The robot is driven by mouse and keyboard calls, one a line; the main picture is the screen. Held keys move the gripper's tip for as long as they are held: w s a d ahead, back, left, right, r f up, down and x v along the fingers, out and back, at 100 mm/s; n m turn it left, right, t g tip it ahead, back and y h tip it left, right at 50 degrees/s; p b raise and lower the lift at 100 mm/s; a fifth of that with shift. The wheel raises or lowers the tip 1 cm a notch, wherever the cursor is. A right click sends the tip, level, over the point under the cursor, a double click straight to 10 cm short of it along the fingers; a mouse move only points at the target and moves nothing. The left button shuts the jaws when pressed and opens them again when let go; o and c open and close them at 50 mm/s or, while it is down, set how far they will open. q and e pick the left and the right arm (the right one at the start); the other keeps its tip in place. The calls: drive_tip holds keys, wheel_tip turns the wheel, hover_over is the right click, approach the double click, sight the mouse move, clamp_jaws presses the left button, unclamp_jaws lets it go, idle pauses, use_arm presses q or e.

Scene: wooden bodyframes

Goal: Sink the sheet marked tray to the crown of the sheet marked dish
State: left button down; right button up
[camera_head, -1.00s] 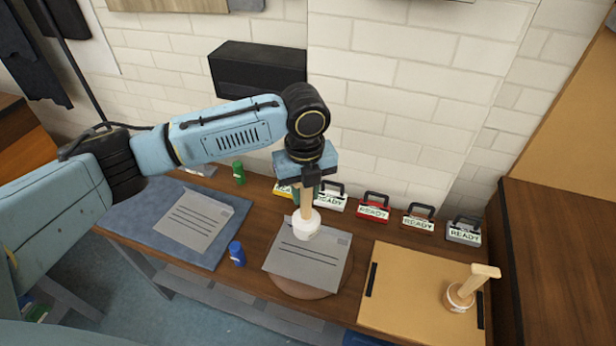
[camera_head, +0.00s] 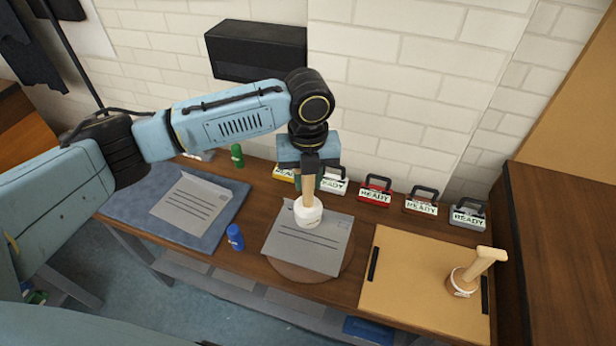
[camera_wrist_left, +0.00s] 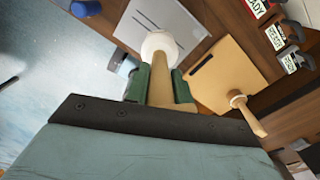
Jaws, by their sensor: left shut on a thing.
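My left gripper (camera_head: 308,180) is shut on the handle of a mallet with a white round head (camera_head: 308,212); its green fingers (camera_wrist_left: 158,88) grip the pale wooden handle in the left wrist view. The handle points down and the head is over the upper part of a grey sheet (camera_head: 302,246); I cannot tell if it touches. That sheet lies on a round brown base (camera_head: 300,274). Another grey sheet (camera_head: 190,206) lies on a blue mat (camera_head: 226,222) at the left. Their small marks are unreadable. My right gripper is out of view.
A second mallet (camera_head: 472,274) stands on a tan board (camera_head: 408,296) at the right. Several tags reading READY, one red (camera_head: 375,190), line the back by the wall.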

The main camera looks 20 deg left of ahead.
sight(308, 204)
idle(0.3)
use_arm(q)
wheel_tip(308, 204, down, 8)
drive_tip(key=b, duration=0.3)
drive_tip(key=shift+f+b, duration=0.2)
drive_tip(key=shift+b, duration=0.1)
drive_tip(key=shift+f, duration=0.35)
wheel_tip(308, 204, up, 9)
drive_tip(key=p, duration=0.9)
drive_tip(key=shift+r, duration=0.15)
